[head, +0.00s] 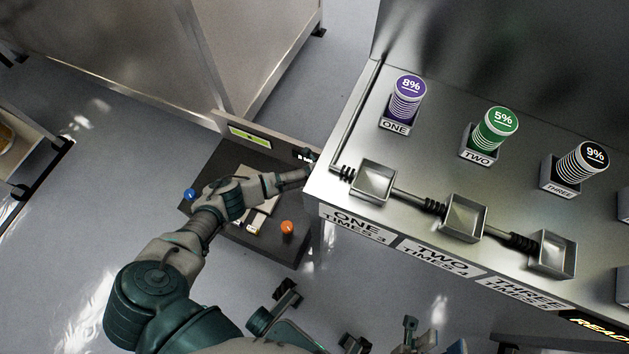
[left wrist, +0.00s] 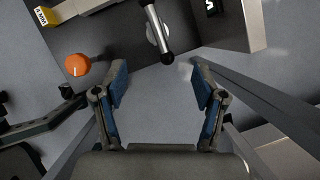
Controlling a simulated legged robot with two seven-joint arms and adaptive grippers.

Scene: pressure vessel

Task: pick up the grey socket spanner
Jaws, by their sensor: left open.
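In the left wrist view, the grey socket spanner (left wrist: 159,34) appears as a shiny metal bar with black ends, over a pale round part. It lies beyond the fingertips, near the middle of the top edge. My left gripper (left wrist: 161,84) is open, with blue pads apart and nothing between them. In the head view my left arm reaches over the dark table, and its hand hides part of the tabletop. The spanner is not clearly made out there. My right gripper (head: 435,340) is at the bottom edge, partly cut off, away from the table.
A yellow block (left wrist: 46,17) shows in the left wrist view. The metal console (head: 340,190) stands close to the right of the table. A large cabinet (head: 270,50) stands behind.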

